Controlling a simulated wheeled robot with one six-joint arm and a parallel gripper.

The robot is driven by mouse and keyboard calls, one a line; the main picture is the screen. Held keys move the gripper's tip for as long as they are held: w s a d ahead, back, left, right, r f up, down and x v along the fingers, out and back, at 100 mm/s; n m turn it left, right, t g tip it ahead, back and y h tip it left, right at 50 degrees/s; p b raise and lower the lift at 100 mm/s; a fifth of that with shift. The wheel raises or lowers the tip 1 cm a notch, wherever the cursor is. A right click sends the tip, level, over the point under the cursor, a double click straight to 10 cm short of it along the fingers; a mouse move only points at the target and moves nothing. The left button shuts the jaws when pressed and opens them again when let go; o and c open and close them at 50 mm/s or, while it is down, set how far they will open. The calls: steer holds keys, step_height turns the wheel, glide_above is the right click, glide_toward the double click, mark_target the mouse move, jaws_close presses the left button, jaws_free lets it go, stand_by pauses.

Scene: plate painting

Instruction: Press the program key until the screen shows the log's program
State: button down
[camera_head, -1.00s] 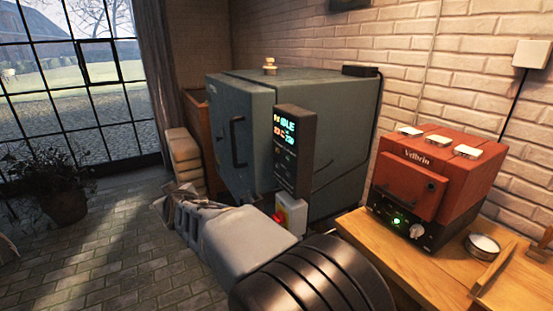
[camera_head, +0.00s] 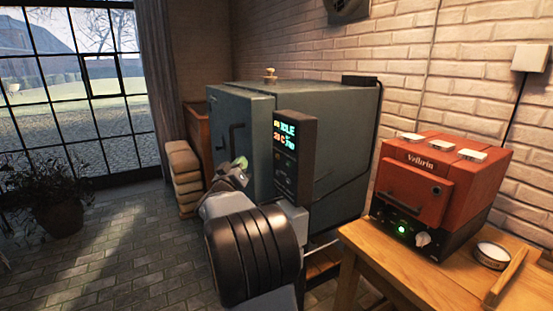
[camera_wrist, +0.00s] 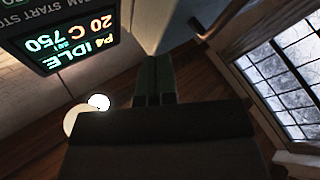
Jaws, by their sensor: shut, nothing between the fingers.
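The controller (camera_head: 296,160) is a dark upright panel on the front right side of the grey-blue kiln (camera_head: 330,115). Its lit screen (camera_head: 285,133) shows IDLE in the head view. In the wrist view the screen (camera_wrist: 72,38) appears upside down and reads P4 IDLE, 20 C, 750. Part of the key row lettering (camera_wrist: 50,5), including START, shows at that view's top edge; the program key itself is not clear. My gripper (camera_head: 238,168) is left of the controller, in front of the kiln door, apart from the panel. Its fingers (camera_wrist: 160,65) are together and empty. No log is visible.
A small red kiln (camera_head: 425,185) stands on a wooden table (camera_head: 350,240) at the right, beside a round dish (camera_head: 491,254). The kiln door handle (camera_head: 232,140) projects near my gripper.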

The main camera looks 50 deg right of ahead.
mark_target(277, 157)
steer(key=s+d+b, duration=0.1)
steer(key=s+d, duration=0.2)
steer(key=d, duration=0.5)
steer(key=shift+s, duration=0.15)
steer(key=shift+s+d+b, duration=0.3)
steer(key=shift+d, duration=0.5)
stand_by(2.8)
steer(key=shift+a, duration=0.1)
stand_by(0.4)
steer(key=shift+w+a, duration=0.25)
steer(key=shift+a, duration=0.35)
